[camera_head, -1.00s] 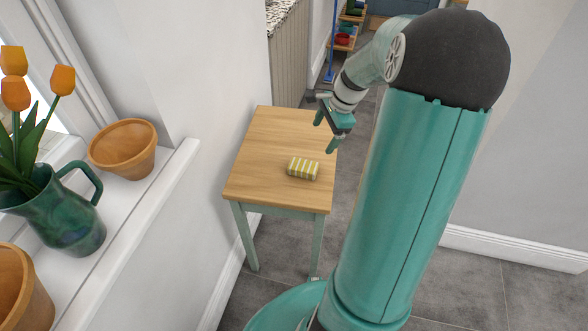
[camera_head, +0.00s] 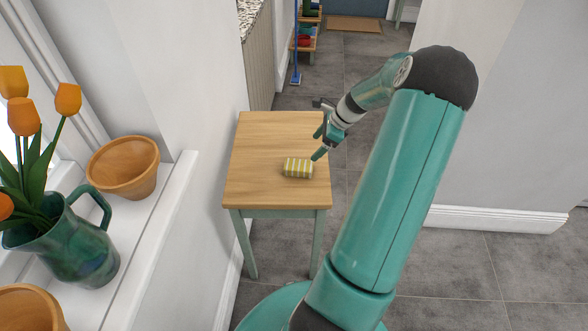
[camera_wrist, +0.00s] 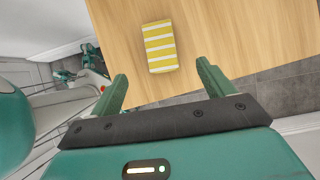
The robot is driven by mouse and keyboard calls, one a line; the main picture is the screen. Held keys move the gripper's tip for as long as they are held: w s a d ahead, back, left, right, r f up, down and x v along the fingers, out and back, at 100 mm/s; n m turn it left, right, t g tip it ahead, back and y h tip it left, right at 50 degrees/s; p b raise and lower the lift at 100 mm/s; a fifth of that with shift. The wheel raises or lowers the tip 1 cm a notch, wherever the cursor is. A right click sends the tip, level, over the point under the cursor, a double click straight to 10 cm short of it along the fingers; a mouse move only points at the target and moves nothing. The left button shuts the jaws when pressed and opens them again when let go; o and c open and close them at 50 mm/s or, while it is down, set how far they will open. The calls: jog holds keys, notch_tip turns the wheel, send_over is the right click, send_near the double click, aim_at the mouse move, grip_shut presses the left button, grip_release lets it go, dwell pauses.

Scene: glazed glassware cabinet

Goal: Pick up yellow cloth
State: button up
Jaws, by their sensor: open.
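The yellow cloth (camera_head: 298,168) is a small folded block with yellow and white stripes. It lies on the wooden table top, towards its right front part. In the wrist view the cloth (camera_wrist: 160,46) lies ahead of the fingertips, roughly between their lines. My gripper (camera_head: 320,144) is over the right edge of the table, just behind and to the right of the cloth. In the wrist view my gripper (camera_wrist: 162,72) has its two green fingers spread wide with nothing between them. The gripper does not touch the cloth.
The small table (camera_head: 262,135) has a bare top apart from the cloth and stands against the wall. A windowsill (camera_head: 165,215) at left holds a terracotta pot (camera_head: 124,168) and a green jug (camera_head: 65,240) with orange tulips. Grey floor (camera_head: 470,265) is open at right.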

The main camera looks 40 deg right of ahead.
aim_at(299, 165)
jog(key=x, duration=0.7)
jog(key=shift+s+f, duration=0.1)
jog(key=shift+x, duration=2.75)
jog(key=shift+a+f, duration=0.1)
jog(key=shift+c, duration=0.4)
jog(key=c, duration=1)
